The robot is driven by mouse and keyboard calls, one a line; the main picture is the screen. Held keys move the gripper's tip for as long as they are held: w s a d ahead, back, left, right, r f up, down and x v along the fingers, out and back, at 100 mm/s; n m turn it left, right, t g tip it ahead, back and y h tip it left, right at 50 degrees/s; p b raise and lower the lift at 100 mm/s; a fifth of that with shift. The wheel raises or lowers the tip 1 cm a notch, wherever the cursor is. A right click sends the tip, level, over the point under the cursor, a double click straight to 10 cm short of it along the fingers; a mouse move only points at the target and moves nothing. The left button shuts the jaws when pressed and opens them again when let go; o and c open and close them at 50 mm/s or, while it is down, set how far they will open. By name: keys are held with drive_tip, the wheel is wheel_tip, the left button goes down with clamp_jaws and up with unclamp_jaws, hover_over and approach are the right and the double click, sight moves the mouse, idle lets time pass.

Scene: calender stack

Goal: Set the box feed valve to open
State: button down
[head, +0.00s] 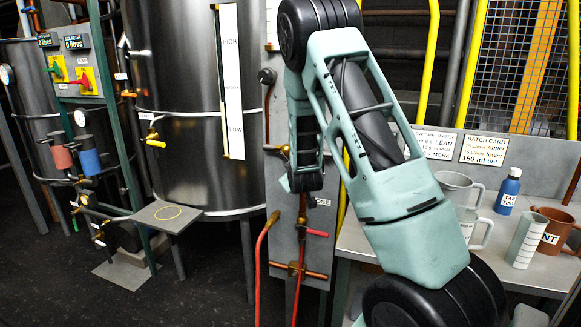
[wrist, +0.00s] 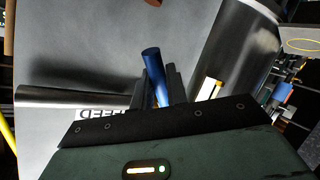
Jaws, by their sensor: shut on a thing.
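The box feed valve's blue lever handle (wrist: 152,62) shows in the wrist view, in front of a grey panel (wrist: 110,45). My gripper (wrist: 161,84) has its dark fingers closed around the handle, whose rounded end sticks out beyond them. An upside-down label (wrist: 103,113) reading FEED is partly cut off by my gripper's body. The handle lies steeply across the picture, at a large angle to a metal pipe (wrist: 65,97) on the left. The valve body is hidden behind the gripper. In the head view my arm covers the handle and the fingertips.
A large steel tank (head: 185,90) stands left of the panel (head: 285,110). A red-handled valve (head: 315,233) and red hose (head: 259,270) are lower on the panel. A bench (head: 350,240) with jugs and a blue bottle (head: 508,190) is right. Floor at front left is clear.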

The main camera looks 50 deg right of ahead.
drive_tip(key=r+n+g+p, duration=0.1)
drive_tip(key=p, duration=0.1)
drive_tip(key=s+r+p, duration=0.1)
drive_tip(key=p, duration=0.1)
drive_tip(key=shift+d+r+n+g, duration=0.15)
drive_tip(key=shift+n+g, duration=0.25)
drive_tip(key=p, duration=0.2)
drive_tip(key=r+n+g+p, duration=0.1)
drive_tip(key=p, duration=0.2)
drive_tip(key=shift+s+d+r+h, duration=0.15)
drive_tip(key=shift+s+r+h, duration=0.15)
drive_tip(key=shift+s, duration=0.05)
drive_tip(key=g+p, duration=0.1)
drive_tip(key=p, duration=0.1)
drive_tip(key=r+n+p, duration=0.1)
drive_tip(key=n+g+p, duration=0.1)
drive_tip(key=p, duration=0.1)
drive_tip(key=shift+s+d+r+g+h+p, duration=0.2)
drive_tip(key=shift+r+g+h+p, duration=0.1)
drive_tip(key=shift+h, duration=0.1)
drive_tip(key=shift+n+p, duration=0.3)
drive_tip(key=shift+p, duration=0.25)
drive_tip(key=shift+g, duration=0.3)
drive_tip(key=c, duration=1.5)
unclamp_jaws()
drive_tip(key=shift+o, duration=0.3)
drive_tip(key=shift+a, duration=0.1)
